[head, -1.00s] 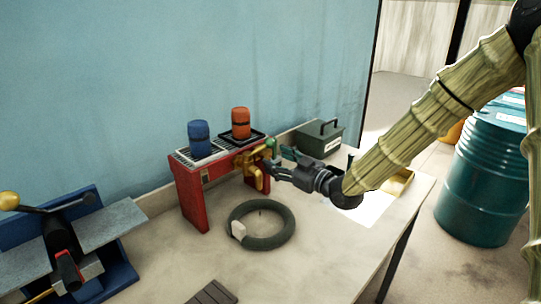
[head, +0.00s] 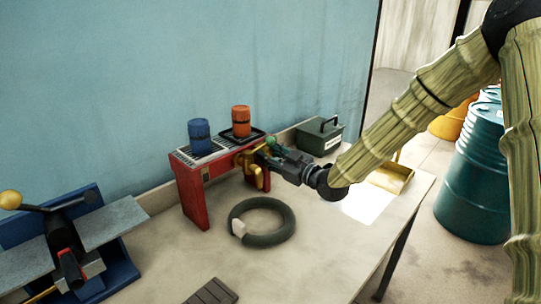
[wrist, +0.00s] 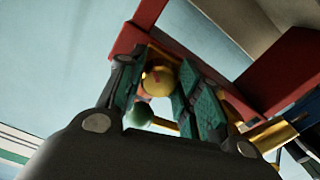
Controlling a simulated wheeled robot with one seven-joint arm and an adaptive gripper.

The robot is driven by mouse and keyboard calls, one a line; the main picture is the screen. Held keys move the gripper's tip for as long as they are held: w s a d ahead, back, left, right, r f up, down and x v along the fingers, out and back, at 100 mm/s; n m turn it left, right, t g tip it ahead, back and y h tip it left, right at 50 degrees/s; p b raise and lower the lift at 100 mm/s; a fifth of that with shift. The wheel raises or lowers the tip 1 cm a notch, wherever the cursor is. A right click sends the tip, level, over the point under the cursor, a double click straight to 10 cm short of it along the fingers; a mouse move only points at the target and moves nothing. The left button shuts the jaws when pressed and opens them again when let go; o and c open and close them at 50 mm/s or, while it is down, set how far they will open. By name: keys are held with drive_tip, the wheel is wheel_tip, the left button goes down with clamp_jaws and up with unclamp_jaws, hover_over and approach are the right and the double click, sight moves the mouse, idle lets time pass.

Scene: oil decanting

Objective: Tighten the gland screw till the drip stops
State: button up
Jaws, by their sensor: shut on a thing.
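The brass tap (head: 246,168) is fixed to the front of the red stand and has a green ball (head: 270,143) on its handle. My gripper (head: 263,153) is at the tap's near side and hides part of it. In the wrist view, a round brass head (wrist: 160,80) with a red mark, which looks like the gland screw, sits between the teal-padded fingers of my gripper (wrist: 163,93). The green ball (wrist: 138,115) shows just below it, close to the left finger. My gripper is shut on the brass head. No drip can be made out.
A blue container (head: 199,136) and an orange container (head: 240,121) stand on the red stand (head: 193,198). A dark hose ring (head: 270,238) lies on the table below. A green box (head: 320,135) and a yellow tray (head: 390,178) are to the right.

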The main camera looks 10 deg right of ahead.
drive_tip(key=shift+m, duration=1.6)
drive_tip(key=o, duration=1)
drive_tip(key=shift+s, duration=0.1)
drive_tip(key=v, duration=1.2)
drive_tip(key=shift+r, duration=0.1)
